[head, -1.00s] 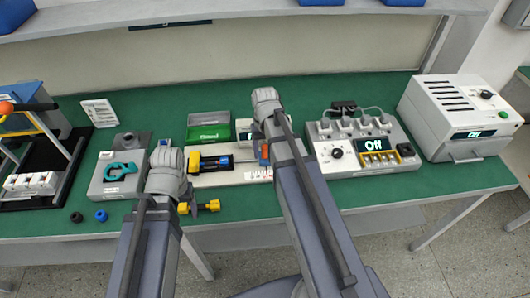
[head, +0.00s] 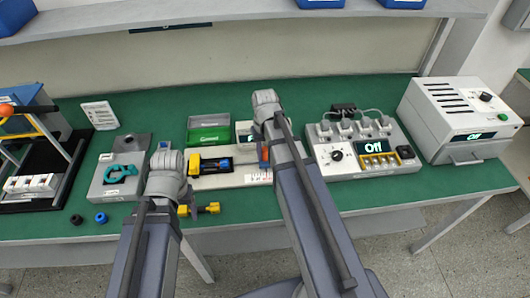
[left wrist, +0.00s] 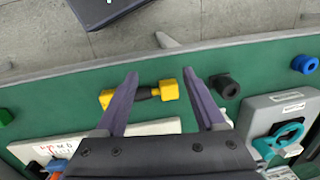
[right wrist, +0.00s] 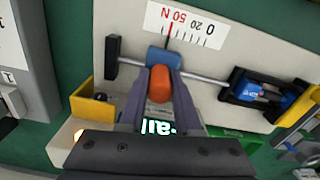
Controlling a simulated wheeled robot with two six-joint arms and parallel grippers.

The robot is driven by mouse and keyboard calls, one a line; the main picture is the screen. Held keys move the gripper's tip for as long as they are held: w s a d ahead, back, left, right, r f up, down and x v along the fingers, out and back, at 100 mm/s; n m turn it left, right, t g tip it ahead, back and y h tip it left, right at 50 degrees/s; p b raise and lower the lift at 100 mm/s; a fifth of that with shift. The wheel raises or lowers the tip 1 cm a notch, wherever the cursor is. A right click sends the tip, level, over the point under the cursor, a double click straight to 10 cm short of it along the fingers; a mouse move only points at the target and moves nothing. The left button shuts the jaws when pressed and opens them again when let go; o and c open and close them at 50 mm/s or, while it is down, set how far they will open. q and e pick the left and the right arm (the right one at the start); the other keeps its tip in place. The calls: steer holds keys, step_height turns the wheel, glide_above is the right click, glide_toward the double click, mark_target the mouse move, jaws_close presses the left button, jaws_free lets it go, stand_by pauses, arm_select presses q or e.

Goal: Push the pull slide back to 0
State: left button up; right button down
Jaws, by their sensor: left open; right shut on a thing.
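The pull slide is a blue block (right wrist: 164,58) with an orange knob (right wrist: 160,84) on a metal rod, in the right wrist view. My right gripper (right wrist: 160,76) is shut on the slide, its fingers on either side of the knob. A lit display, partly covered by the gripper, reads "ail". My left gripper (left wrist: 160,80) is open and empty above the green table, with a yellow and black part (left wrist: 140,95) between and below its fingers.
A black holder with a blue part (right wrist: 255,92) sits at the rod's right end, a yellow bracket (right wrist: 98,92) at left. In the head view, a green bin (head: 209,134) stands behind the fixture. A grey box with a teal clamp (head: 120,172) is left; a power unit (head: 365,158) is right.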

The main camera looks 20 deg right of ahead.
stand_by(0.7)
arm_select(q)
steer(key=shift+d, duration=0.1)
arm_select(e)
steer(key=shift+w+a, duration=0.25)
steer(key=shift+a, duration=0.6)
steer(key=shift+w+a, duration=0.25)
steer(key=shift+a, duration=0.65)
steer(key=shift+w+a, duration=0.25)
steer(key=shift+a, duration=0.6)
steer(key=c, duration=0.6)
jaws_free()
steer(key=shift+a, duration=0.15)
steer(key=shift+c, duration=0.2)
steer(key=shift+o, duration=0.2)
steer(key=shift+r, duration=0.1)
arm_select(q)
steer(key=shift+r+p, duration=0.5)
arm_select(e)
steer(key=shift+r, duration=0.45)
arm_select(q)
step_height(320, 180, up, 7)
steer(key=p, duration=0.6)
steer(key=shift+p, duration=0.4)
arm_select(e)
step_height(320, 180, up, 7)
